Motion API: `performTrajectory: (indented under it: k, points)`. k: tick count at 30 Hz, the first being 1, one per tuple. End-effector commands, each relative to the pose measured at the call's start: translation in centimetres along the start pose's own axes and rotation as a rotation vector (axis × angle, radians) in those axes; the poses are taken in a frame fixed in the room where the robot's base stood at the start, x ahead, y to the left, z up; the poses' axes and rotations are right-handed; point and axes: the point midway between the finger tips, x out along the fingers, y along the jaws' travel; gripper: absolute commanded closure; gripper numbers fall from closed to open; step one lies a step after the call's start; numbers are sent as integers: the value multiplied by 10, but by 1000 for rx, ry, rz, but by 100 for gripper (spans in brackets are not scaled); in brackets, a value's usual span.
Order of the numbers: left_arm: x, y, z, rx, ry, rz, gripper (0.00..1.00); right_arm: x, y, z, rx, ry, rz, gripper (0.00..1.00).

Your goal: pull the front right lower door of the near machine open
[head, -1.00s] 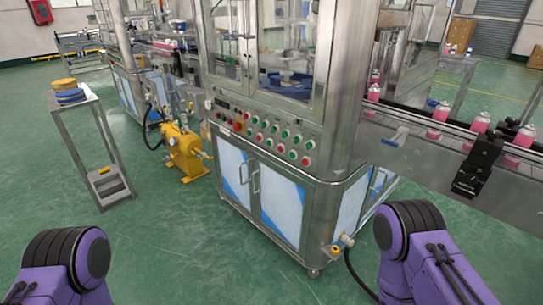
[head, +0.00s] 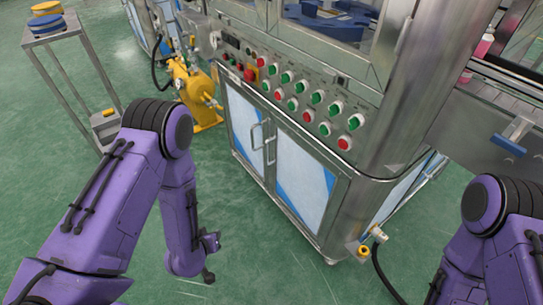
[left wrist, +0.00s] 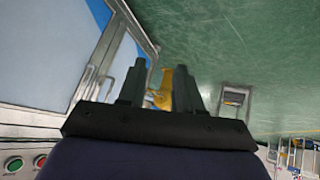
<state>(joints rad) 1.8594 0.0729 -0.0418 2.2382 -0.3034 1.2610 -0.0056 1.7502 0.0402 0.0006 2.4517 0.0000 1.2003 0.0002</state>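The near machine's front right lower door (head: 302,185) has a pale panel with a blue corner in a steel frame. It looks closed. Its upright bar handle (head: 270,148) is beside the left door's handle (head: 256,136). My left gripper (head: 210,258) is low, in front of the cabinet and left of the right door, apart from the handles. In the left wrist view, its two dark fingers (left wrist: 158,92) are apart with nothing held between them; the doors and handles show to their left. My right arm is at the right edge; its gripper is out of view.
A control panel (head: 292,97) with red and green buttons is above the doors. A yellow pump unit (head: 195,95) stands left of the machine, near a steel stand (head: 90,75). A hose and yellow-capped valve (head: 364,250) stick out at the right corner. Green floor before the doors is clear.

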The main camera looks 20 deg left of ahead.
Motion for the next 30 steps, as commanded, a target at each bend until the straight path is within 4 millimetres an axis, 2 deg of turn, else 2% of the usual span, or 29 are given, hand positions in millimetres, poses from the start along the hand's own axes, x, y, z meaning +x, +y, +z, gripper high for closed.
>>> performTrajectory:
  k: [1, 3, 4, 6, 8, 9, 12, 15, 20, 30]
  points:
    - [66, 12, -5, 28, 94, 93, 66, 59, -5, 25, 0, -1, 0, 57]
    - [111, 40, -41, 86, 216, 227, 66, 95, -8, 40, 0, -2, 0, 57]
    - [127, 51, -57, 115, 269, 281, 66, 110, -10, 46, 0, -2, 0, 57]
    - [156, 75, -92, 191, 389, 400, 66, 145, -13, 61, 1, -2, 0, 57]
    - [171, 93, -121, 262, 485, 488, 66, 172, -16, 72, 1, -2, 0, 57]
    - [177, 102, -138, 309, 543, 538, 66, 188, -17, 78, 1, -2, 0, 57]
    - [181, 120, -173, 418, 659, 634, 66, 217, -20, 91, 1, -3, -1, 57]
    - [177, 130, -195, 496, 729, 688, 66, 233, -21, 97, 2, -3, -1, 57]
    - [173, 140, -211, 545, 766, 718, 66, 237, -22, 99, 2, -3, -1, 57]
    - [209, 191, -239, 545, 765, 718, 66, 255, -24, 109, 4, -7, -1, 57]
